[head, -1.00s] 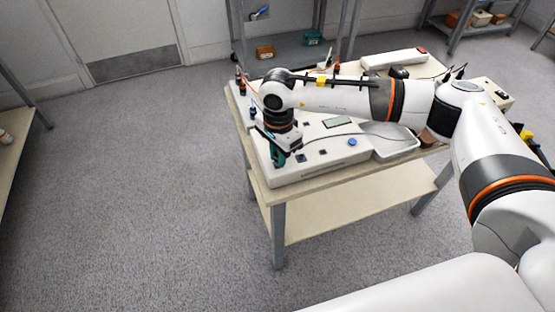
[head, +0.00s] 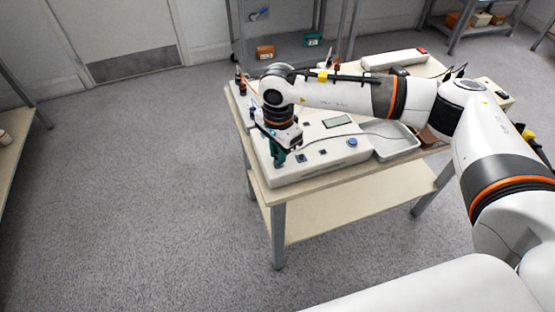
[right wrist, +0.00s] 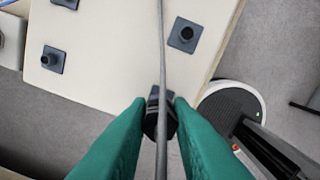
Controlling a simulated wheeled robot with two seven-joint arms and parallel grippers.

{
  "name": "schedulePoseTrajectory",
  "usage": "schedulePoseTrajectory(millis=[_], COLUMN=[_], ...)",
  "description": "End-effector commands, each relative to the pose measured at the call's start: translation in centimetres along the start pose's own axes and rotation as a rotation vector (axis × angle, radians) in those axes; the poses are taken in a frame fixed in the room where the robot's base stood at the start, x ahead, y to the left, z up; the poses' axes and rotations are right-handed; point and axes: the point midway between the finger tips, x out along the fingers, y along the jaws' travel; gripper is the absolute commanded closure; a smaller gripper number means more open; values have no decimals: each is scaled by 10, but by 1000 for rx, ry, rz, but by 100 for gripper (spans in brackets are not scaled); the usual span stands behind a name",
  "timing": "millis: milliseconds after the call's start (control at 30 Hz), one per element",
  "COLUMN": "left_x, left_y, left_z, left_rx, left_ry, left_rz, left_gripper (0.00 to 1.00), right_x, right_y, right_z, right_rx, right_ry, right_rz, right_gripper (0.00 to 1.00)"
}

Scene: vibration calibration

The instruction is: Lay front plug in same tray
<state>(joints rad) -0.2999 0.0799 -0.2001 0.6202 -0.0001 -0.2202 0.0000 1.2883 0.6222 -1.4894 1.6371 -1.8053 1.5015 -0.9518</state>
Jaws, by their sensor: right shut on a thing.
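My right gripper (head: 279,159) has teal fingers and points down at the front left end of the pale instrument box on the table. In the right wrist view its fingertips (right wrist: 160,112) are shut on a dark plug (right wrist: 154,122). I cannot tell whether the plug is clear of the box. In the head view the cable leads right towards a shallow white tray (head: 410,146) beside the box. My left gripper is out of view.
The instrument box (head: 310,165) has a display (head: 337,121), a blue knob (head: 352,142) and several dark square sockets, one clear in the wrist view (right wrist: 185,35). A white bar with a red end (head: 395,59) lies at the table's back. Open floor surrounds the table's left side.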

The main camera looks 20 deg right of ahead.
Motion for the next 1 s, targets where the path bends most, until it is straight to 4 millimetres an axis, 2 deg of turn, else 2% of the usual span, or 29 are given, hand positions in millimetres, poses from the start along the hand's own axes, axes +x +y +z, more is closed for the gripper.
schedulePoseTrajectory(millis=[433, 1000], left_x=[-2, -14], left_y=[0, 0], left_z=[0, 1], left_rx=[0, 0], left_ry=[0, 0], left_rz=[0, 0], left_gripper=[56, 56], right_x=[-4, -35], right_y=[0, 0], right_z=[0, 0], right_rx=[0, 0], right_ry=[0, 0], right_rz=[0, -1], right_gripper=[100, 100])
